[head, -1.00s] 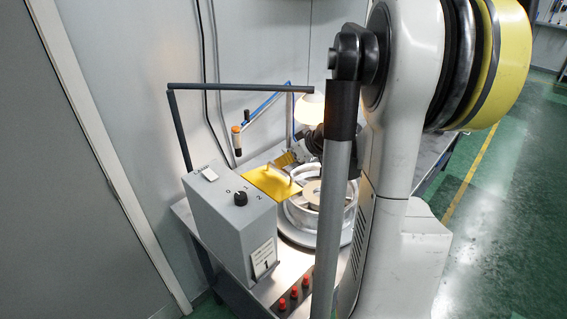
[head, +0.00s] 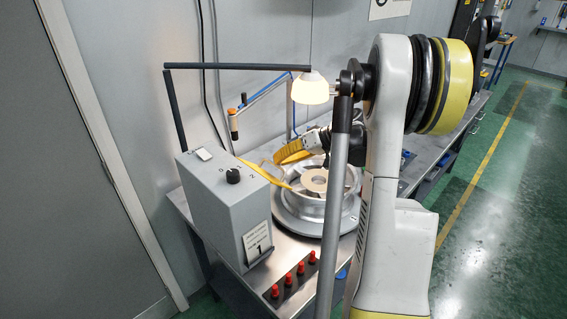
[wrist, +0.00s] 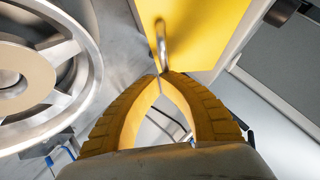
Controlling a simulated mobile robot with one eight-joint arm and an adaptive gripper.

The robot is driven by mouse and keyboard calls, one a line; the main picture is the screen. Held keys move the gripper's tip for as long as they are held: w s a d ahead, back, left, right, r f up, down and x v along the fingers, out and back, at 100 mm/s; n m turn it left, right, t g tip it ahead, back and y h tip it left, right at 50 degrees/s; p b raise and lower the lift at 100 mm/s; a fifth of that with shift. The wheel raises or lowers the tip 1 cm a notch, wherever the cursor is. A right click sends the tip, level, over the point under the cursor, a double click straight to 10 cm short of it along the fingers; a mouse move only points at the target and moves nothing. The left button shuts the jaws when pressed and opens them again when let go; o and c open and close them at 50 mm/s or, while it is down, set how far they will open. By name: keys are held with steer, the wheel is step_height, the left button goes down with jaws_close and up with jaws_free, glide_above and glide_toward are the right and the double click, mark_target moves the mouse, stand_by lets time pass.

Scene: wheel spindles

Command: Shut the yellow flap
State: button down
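The yellow flap (head: 265,174) is on the right side of the grey control box (head: 228,205). In the head view it shows nearly edge-on, as a thin slanted strip. In the wrist view the flap's broad yellow face (wrist: 205,30) fills the top middle. A bent metal handle (wrist: 161,40) stands out from that face. My gripper (wrist: 162,75) has its yellow fingertips closed together around the handle's near end. In the head view the gripper (head: 282,157) is just right of the flap, above the wheel. How far the flap stands from the box is hard to tell.
A silver wheel (head: 346,207) on a round base stands close right of the flap. A lit lamp (head: 310,90) and a blue-grey arm (head: 262,101) are behind. Red buttons (head: 288,281) line the bench front.

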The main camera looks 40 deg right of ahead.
mark_target(273, 179)
steer(key=shift+m+y, duration=0.5)
steer(key=shift+y, duration=0.3)
steer(key=a+f+b, duration=0.1)
steer(key=f, duration=0.1)
steer(key=a+f+b, duration=0.1)
steer(key=f+b, duration=0.1)
steer(key=a+f+b, duration=0.1)
steer(key=f+b, duration=0.1)
steer(key=shift+a, duration=0.15)
steer(key=shift+a+f+b, duration=0.35)
steer(key=shift+a+f, duration=0.05)
steer(key=shift+a, duration=0.25)
